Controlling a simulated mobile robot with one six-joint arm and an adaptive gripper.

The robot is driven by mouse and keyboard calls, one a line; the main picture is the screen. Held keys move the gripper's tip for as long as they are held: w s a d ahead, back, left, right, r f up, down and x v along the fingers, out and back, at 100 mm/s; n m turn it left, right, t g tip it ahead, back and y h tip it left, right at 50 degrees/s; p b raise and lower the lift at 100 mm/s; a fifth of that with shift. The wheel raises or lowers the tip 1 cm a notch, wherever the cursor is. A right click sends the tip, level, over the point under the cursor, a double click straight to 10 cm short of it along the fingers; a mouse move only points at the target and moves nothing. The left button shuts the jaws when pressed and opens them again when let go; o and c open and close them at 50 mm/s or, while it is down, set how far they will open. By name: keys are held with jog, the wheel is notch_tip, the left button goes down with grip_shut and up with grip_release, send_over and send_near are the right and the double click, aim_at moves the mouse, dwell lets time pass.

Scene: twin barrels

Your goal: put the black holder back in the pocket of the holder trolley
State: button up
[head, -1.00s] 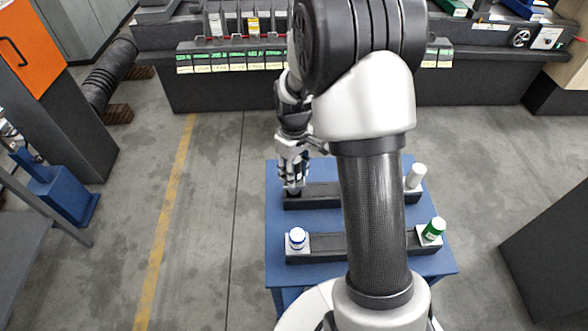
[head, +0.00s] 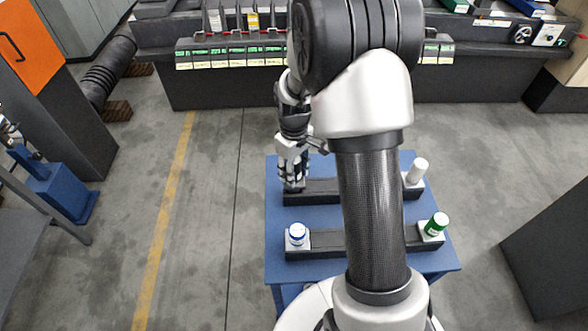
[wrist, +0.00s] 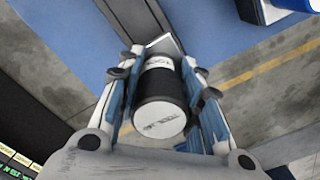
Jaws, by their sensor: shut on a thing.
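The black holder (wrist: 160,110) has a white lettered end face and a pale band. In the wrist view it lies between both fingers of my gripper (wrist: 163,75), which is shut on it. In the head view my gripper (head: 292,180) points down at the left end of the far black rail on the blue holder trolley (head: 320,217). A pale pocket corner (wrist: 166,42) shows just beyond the holder in the wrist view. The holder hides most of that pocket, so I cannot tell whether it is seated or just above.
A white holder (head: 418,171) stands at the far rail's right end. A blue-and-white holder (head: 297,235) and a green holder (head: 437,224) stand at the near rail's ends. A dark machine bench (head: 230,90) is behind. Open floor lies left of the trolley.

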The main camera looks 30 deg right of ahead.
jog(key=shift+f+b, duration=1.05)
jog(key=shift+f, duration=0.6)
jog(key=o, duration=1.3)
jog(key=shift+o, duration=0.2)
notch_tip(320, 180, up, 12)
jog(key=shift+r, duration=0.1)
